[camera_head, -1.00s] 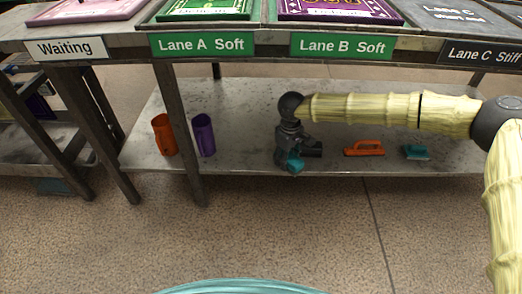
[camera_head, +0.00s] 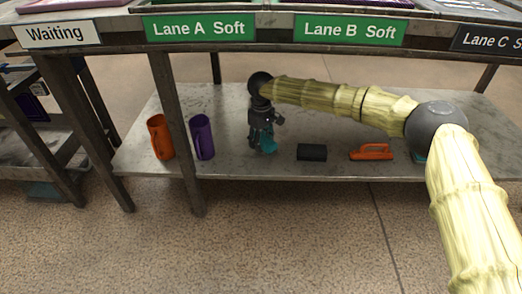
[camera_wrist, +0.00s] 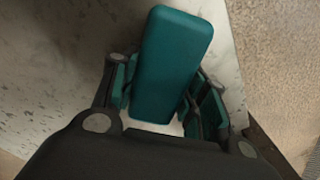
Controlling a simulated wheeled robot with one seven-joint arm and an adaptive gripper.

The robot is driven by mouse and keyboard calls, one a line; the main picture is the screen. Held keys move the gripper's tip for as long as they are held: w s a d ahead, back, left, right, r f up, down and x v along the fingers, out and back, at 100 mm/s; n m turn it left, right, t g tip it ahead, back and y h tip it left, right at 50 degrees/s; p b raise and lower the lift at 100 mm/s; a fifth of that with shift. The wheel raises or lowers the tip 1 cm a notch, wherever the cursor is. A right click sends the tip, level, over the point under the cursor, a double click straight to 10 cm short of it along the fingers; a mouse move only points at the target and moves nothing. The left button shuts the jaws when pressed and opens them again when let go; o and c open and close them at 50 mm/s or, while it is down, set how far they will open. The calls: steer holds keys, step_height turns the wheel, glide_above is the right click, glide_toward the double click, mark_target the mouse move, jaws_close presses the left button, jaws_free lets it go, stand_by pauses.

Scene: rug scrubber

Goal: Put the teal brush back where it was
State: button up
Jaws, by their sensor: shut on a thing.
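The teal brush (camera_wrist: 172,65) is a rounded oblong block between the fingers of my gripper (camera_wrist: 165,105) in the wrist view. My gripper (camera_head: 264,138) is shut on it. In the head view the brush (camera_head: 267,145) hangs tilted below the gripper, over the lower shelf (camera_head: 235,160), left of a dark block. I cannot tell whether it touches the shelf; its bristles are hidden. A second teal item (camera_head: 419,158) on the shelf at the right is almost wholly hidden behind my arm.
On the lower shelf stand an orange cup-like container (camera_head: 160,138) and a purple one (camera_head: 202,138) at the left. The dark block (camera_head: 311,152) and an orange handled brush (camera_head: 371,152) lie to the right. A table leg (camera_head: 175,130) rises between the two containers.

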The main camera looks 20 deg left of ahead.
steer(key=shift+f+b, duration=1.5)
steer(key=shift+f, duration=0.25)
steer(key=o, duration=1.2)
steer(key=shift+c, duration=0.2)
steer(key=shift+r+p, duration=2.5)
steer(key=shift+r, duration=1.3)
